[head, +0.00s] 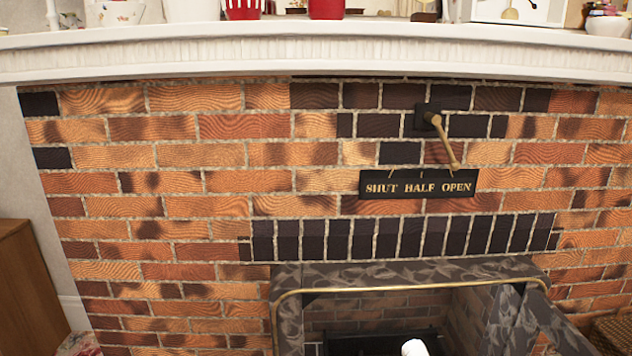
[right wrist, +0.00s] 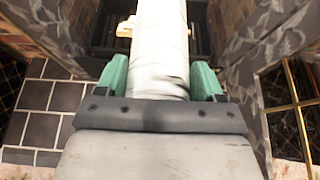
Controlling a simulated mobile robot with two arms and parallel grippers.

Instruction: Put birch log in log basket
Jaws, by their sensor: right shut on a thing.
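In the right wrist view, my right gripper (right wrist: 160,78) has its two green fingers on either side of a pale, whitish birch log (right wrist: 160,45) and is shut on it. The log runs away from the gripper toward the dark fireplace opening, and its far end is cut off by the top of the frame. In the head view, a small white rounded end (head: 413,348), probably the log's, shows at the bottom edge in front of the opening. A brown woven surface (head: 612,332), perhaps the log basket, shows at the lower right; its inside is hidden. My left gripper is not in view.
A brass-edged patterned surround (head: 400,274) frames the fireplace opening, with a dark grate inside. A black sign (head: 417,185) and a brass lever (head: 445,140) are above. Dark tiles (right wrist: 50,97) and brass-framed mesh (right wrist: 300,110) flank the log in the wrist view. A wooden cabinet (head: 28,290) stands left.

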